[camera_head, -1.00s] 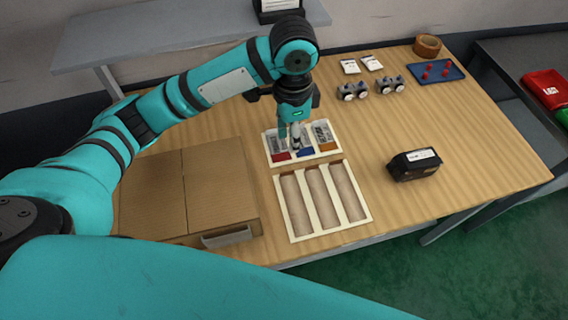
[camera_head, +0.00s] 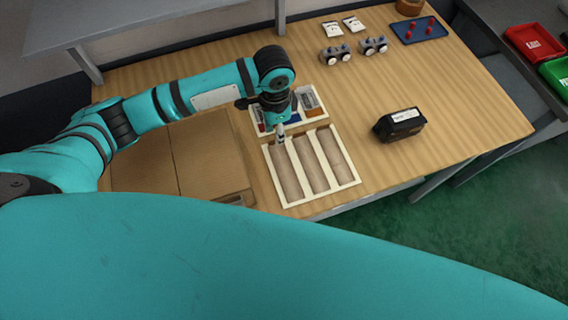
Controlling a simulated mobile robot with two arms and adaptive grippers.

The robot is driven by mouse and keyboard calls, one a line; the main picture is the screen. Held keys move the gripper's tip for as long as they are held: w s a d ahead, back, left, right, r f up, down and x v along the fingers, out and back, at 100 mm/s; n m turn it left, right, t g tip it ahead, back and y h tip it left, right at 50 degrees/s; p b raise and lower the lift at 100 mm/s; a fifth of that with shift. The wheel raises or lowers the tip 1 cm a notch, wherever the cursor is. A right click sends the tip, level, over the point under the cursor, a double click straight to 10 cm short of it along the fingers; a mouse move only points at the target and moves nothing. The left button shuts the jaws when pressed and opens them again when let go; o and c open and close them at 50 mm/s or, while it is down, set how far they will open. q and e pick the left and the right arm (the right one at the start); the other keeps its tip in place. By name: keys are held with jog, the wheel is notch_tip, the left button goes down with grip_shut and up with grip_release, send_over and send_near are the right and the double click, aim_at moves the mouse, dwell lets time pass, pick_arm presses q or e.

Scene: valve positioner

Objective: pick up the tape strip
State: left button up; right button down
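My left gripper (camera_head: 280,134) points down at the near edge of the small upper tray (camera_head: 318,119), by the top of the three-slot tray (camera_head: 296,205). It is small and partly hidden by my arm, so I cannot tell whether it is open or holds something. The upper tray holds items with red, blue and orange ends, partly covered by my wrist. I cannot make out a separate tape strip. A brown ring like a tape roll (camera_head: 409,7) is cut off at the top right. My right gripper is not in view.
A cardboard box (camera_head: 165,165) lies left of the trays. A black box (camera_head: 400,125) stands to the right. Grey fittings (camera_head: 374,45), white cards (camera_head: 354,24) and a blue tray (camera_head: 416,30) are at the back. Red (camera_head: 534,42) and green bins stand far right.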

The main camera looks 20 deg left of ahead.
pick_arm(q)
jog(key=f, duration=0.3)
jog(key=f+p, duration=0.1)
jog(key=f, duration=0.1)
jog(key=shift+w+a, duration=0.15)
jog(key=shift+w, duration=0.15)
jog(key=shift+r, duration=0.1)
grip_shut()
